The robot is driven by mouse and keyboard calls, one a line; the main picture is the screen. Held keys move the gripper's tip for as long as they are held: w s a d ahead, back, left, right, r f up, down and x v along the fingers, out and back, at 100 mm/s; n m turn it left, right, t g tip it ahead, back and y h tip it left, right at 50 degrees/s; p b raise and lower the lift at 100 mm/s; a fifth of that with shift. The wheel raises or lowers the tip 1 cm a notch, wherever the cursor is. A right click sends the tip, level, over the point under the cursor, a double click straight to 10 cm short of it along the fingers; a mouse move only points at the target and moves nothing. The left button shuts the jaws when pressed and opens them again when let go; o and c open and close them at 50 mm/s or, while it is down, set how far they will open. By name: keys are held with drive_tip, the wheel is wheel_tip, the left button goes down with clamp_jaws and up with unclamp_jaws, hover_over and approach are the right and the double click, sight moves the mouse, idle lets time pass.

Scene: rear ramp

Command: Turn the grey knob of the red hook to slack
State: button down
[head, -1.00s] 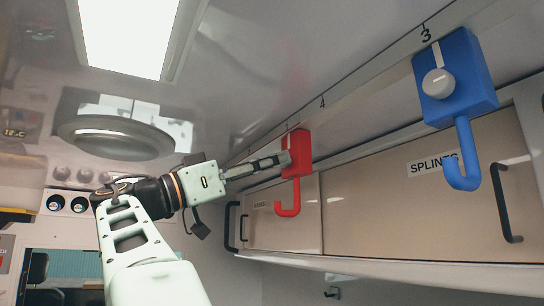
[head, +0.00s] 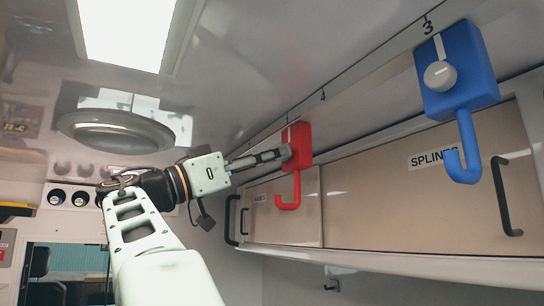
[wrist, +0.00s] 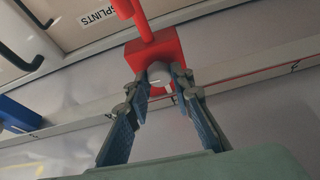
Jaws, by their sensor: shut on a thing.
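The red hook (head: 300,145) hangs from the rail under the ceiling, its curved end pointing down in the head view. In the wrist view the red hook (wrist: 152,50) is at the top middle. Its grey knob (wrist: 160,74) sits between my fingertips, with a pale mark on it. My gripper (wrist: 161,82) is shut on the knob, one finger on each side. In the head view my gripper (head: 284,153) reaches the front of the red block from the left and hides the knob.
A blue hook (head: 458,75) with a grey knob (head: 440,75) hangs on the same rail to the right. Below are cabinet doors with a SPLINTS label (head: 433,158) and black handles (head: 505,195). A ceiling light (head: 128,35) is at upper left.

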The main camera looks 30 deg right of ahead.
drive_tip(key=shift+f, duration=0.1)
drive_tip(key=n+t+y+p, duration=0.1)
drive_tip(key=n+t, duration=0.1)
drive_tip(key=n, duration=0.5)
drive_tip(key=n+t+y+p, duration=0.1)
drive_tip(key=n+t+y, duration=0.1)
drive_tip(key=n, duration=0.5)
drive_tip(key=n+t+y+p, duration=0.1)
drive_tip(key=n+t+y, duration=0.1)
drive_tip(key=n, duration=0.6)
drive_tip(key=shift+s+r+t+p, duration=0.35)
drive_tip(key=shift+r+t+p, duration=0.05)
drive_tip(key=shift+t, duration=0.4)
drive_tip(key=shift+n+y, duration=0.3)
drive_tip(key=c, duration=1.7)
unclamp_jaws()
